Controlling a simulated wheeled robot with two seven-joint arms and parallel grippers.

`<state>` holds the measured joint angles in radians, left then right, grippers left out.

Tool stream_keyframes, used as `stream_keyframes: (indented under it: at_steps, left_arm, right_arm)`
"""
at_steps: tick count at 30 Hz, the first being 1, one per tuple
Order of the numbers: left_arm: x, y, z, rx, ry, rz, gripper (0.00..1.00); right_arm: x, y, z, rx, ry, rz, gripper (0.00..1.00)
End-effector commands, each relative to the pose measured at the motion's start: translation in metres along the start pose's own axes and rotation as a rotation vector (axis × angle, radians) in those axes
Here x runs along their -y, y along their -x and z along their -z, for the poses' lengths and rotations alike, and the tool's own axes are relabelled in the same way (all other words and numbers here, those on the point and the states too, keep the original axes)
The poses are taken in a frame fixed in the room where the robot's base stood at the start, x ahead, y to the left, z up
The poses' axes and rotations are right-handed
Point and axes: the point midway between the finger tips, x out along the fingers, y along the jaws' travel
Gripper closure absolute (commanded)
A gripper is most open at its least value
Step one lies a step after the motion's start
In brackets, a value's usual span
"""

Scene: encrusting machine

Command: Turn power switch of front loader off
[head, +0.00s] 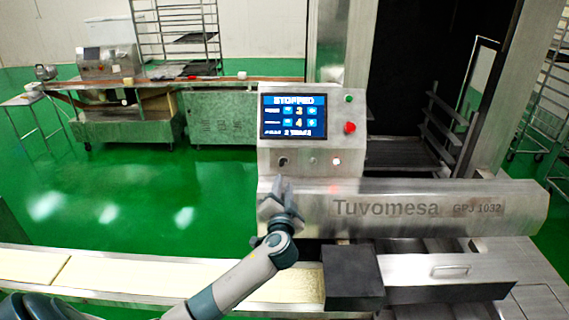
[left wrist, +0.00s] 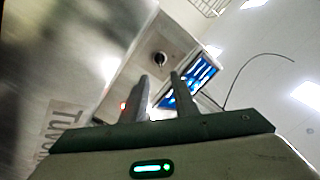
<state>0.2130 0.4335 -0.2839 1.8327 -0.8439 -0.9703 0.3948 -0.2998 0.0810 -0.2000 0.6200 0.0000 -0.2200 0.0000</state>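The front loader's control panel (head: 300,148) stands above the machine body, with a lit screen (head: 293,116) that reads "STOPPED". A small dark rotary switch (head: 283,161) sits at the panel's lower left. My left gripper (head: 279,184) is just below and in front of that switch. In the left wrist view the same dark switch (left wrist: 160,58) lies ahead, beyond the fingertips. The fingers of my left gripper (left wrist: 160,77) are apart with nothing between them, and I see no contact with the switch. The switch's exact angle is too small to tell. My right gripper is not in view.
A lit indicator (head: 336,161) and a grey button (head: 312,160) share the switch's row. A red knob (head: 350,128) and a green button (head: 348,99) are at the panel's right. A conveyor with pale sheets (head: 150,274) runs below my arm. Green floor lies open to the left.

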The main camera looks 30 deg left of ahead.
Motion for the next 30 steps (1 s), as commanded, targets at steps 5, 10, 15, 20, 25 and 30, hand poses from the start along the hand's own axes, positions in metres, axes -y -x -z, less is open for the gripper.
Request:
stream_keyframes:
  at_steps: [5,10,15,20,25,30]
  left_arm:
    - [0.003,-0.030,0.003,0.000,-0.003,0.001,0.73]
    - [0.002,-0.055,0.002,0.001,-0.003,0.000,0.73]
    - [0.002,-0.079,0.002,0.001,-0.004,0.001,0.73]
    - [0.001,-0.098,0.002,0.000,-0.002,0.000,0.73]
    - [0.001,-0.110,0.001,-0.001,-0.002,0.000,0.73]
    - [0.000,-0.115,0.000,0.001,-0.001,-0.001,0.73]
  right_arm:
    - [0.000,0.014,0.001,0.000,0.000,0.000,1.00]
    - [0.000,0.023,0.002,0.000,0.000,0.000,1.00]
    - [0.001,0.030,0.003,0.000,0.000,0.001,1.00]
    - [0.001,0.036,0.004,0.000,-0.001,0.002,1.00]
    - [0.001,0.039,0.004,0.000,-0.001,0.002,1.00]
    - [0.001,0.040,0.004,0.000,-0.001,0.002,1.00]
